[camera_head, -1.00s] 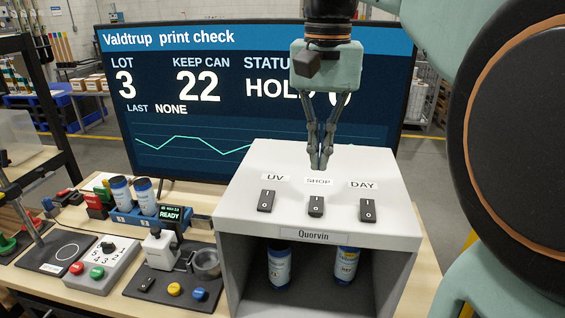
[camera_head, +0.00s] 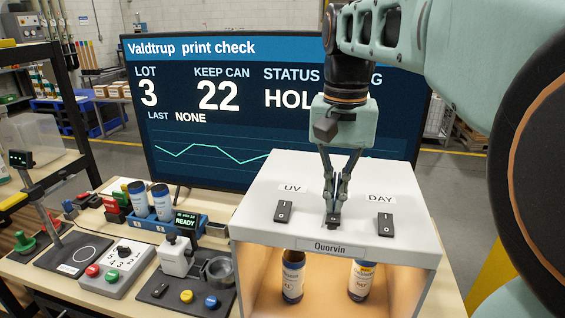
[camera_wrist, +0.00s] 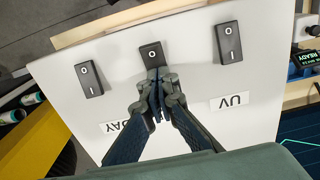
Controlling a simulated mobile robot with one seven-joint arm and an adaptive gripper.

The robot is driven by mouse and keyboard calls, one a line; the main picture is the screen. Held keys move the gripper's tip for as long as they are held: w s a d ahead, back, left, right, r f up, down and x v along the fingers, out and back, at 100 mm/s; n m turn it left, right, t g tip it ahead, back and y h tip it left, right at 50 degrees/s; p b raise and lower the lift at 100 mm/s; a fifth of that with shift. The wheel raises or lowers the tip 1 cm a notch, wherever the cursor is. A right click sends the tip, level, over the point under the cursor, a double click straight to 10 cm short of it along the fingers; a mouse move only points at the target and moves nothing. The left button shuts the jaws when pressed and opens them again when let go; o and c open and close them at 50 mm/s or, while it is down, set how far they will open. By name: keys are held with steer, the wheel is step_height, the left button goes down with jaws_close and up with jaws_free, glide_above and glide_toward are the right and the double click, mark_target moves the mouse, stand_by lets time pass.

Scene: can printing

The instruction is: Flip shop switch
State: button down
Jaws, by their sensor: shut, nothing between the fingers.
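The SHOP switch (camera_wrist: 152,52) is the middle of three black rocker switches on top of the grey Quorvin light box (camera_head: 320,172). My gripper (camera_head: 333,222) is shut and empty, with its fingertips down at this switch and covering most of it in the head view. In the wrist view my gripper (camera_wrist: 158,80) reaches over one half of the switch, and the "O" half shows past the tips. I cannot tell whether they touch. The SHOP label is hidden.
The UV switch (camera_head: 284,211) and the DAY switch (camera_head: 386,225) flank the fingers closely. A monitor (camera_head: 230,150) reading "HOL..." stands behind. To the left are a button box (camera_head: 115,267), a clamp fixture (camera_head: 178,258) and a blue rack (camera_head: 160,222) with two cans.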

mark_target(333, 215)
steer(key=shift+s, duration=0.1)
steer(key=shift+s+a+r, duration=0.25)
steer(key=shift+s, duration=0.4)
steer(key=shift+r, duration=0.1)
step_height(333, 215, up, 8)
stand_by(0.7)
steer(key=shift+w, duration=0.1)
